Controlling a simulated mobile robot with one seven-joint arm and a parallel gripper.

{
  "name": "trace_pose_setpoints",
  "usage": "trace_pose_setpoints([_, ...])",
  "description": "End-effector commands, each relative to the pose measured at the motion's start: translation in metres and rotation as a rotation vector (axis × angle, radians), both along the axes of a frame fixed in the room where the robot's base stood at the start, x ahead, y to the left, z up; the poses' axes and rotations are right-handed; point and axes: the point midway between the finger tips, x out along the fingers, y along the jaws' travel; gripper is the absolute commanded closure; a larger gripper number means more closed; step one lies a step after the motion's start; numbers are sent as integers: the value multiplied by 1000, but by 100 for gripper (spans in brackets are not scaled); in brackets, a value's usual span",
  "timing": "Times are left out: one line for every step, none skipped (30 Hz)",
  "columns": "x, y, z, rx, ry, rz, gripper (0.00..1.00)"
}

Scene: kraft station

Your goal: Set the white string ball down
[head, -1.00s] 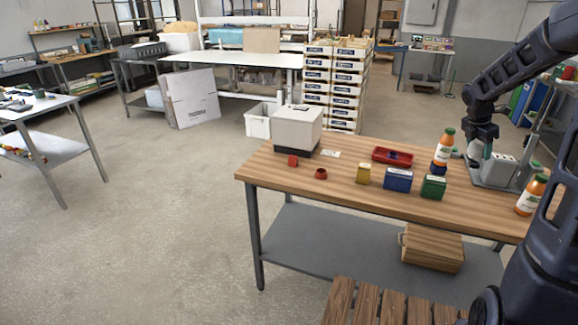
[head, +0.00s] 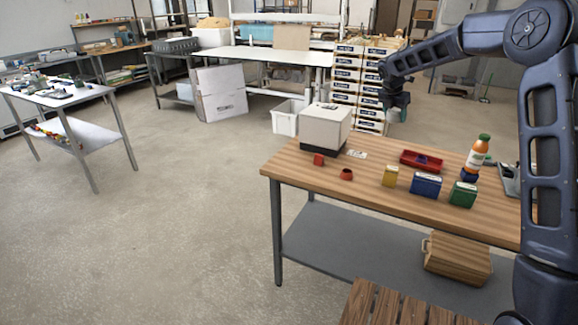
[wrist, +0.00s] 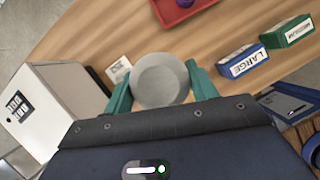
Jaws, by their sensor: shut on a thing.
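The white string ball (wrist: 160,78) is a pale round thing between the two teal fingers of my gripper (wrist: 160,90) in the wrist view. The fingers touch its sides, one left and one right. In the head view my gripper (head: 394,113) hangs above the far edge of the wooden table (head: 300,172), right of the white box. There the ball is too small to make out clearly. In the wrist view the tabletop lies below the ball, with a small white card (wrist: 118,70) beside it.
The white box (head: 325,128) stands left of my gripper. A red tray (head: 421,160), yellow box (head: 390,176), blue box (head: 426,186), green box (head: 462,194), red ring (head: 346,175), red block (head: 318,160) and orange bottle (head: 477,156) share the table. Its front left is clear.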

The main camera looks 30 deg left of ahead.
Motion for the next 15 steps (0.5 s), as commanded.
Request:
trace_pose_setpoints([-3,26,-1,1,1,32,66])
trace_pose_setpoints([-4,38,-2,0,1,47,66])
trace_pose_setpoints([-7,56,-2,1,1,68,66])
trace_pose_setpoints([-9,69,-2,2,1,83,66])
trace_pose_setpoints([-12,82,-3,1,1,99,66])
trace_pose_setpoints([-15,99,-3,2,1,119,66])
trace_pose_setpoints([-18,112,-3,2,2,135,66])
trace_pose_setpoints([-21,125,-4,2,2,150,66])
trace_pose_setpoints([-26,142,-4,2,3,172,66])
trace_pose_setpoints([-30,155,-5,4,3,187,66])
trace_pose_setpoints([-34,168,-6,2,3,203,66])
trace_pose_setpoints([-40,184,-6,4,3,222,66])
trace_pose_setpoints([-45,197,-7,4,4,237,66])
trace_pose_setpoints([-49,208,-8,4,5,251,66])
trace_pose_setpoints([-56,225,-9,4,5,272,66])
